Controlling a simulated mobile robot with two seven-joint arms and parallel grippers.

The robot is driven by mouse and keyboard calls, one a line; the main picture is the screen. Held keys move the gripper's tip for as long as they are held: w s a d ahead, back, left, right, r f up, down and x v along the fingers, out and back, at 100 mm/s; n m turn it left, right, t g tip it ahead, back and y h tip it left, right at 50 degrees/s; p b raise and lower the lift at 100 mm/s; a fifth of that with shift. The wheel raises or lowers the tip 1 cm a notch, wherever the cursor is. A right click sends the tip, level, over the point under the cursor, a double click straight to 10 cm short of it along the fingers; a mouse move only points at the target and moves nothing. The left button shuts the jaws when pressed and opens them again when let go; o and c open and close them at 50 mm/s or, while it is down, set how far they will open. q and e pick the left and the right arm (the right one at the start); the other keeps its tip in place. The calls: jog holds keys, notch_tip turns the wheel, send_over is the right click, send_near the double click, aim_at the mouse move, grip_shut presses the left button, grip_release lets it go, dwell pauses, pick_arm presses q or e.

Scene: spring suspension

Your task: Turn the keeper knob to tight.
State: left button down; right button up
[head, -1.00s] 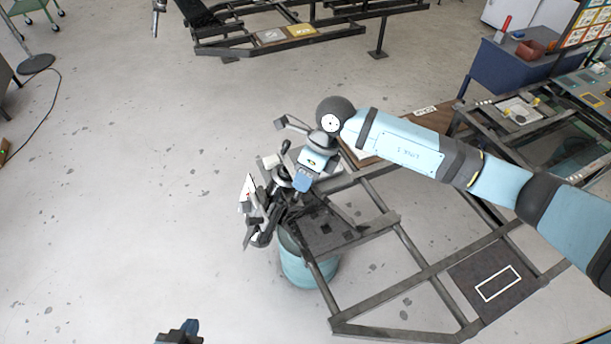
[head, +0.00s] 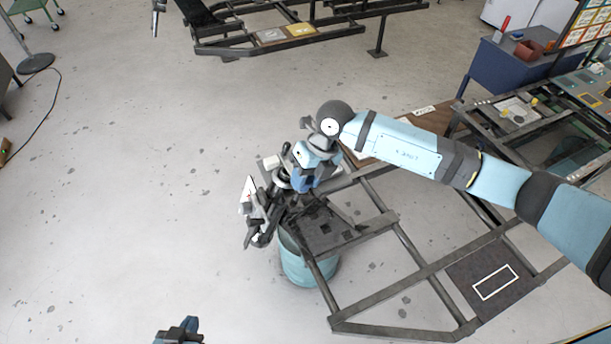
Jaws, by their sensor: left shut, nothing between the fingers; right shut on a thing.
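My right gripper (head: 288,184) is at the suspension assembly (head: 257,222) on the near-left corner of the dark metal frame. It is shut on a small part there, which I take to be the keeper knob; the wrist and fingers hide most of it. A white plate with a red mark (head: 248,193) stands upright just left of the gripper. My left gripper (head: 180,333) shows only in part at the bottom edge, shut and empty, well away from the assembly.
The dark metal frame (head: 420,275) extends right from the assembly. A teal drum (head: 306,268) stands under its corner. A blue cabinet (head: 515,68) stands at the back right. Another frame (head: 290,36) is at the back.

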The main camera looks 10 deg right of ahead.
jog(key=shift+w, duration=0.1)
dwell(0.4)
jog(key=o, duration=0.9)
jog(key=b+v, duration=0.1)
jog(key=v, duration=1.3)
jog(key=shift+d+b, duration=0.1)
jog(key=shift+b, duration=0.25)
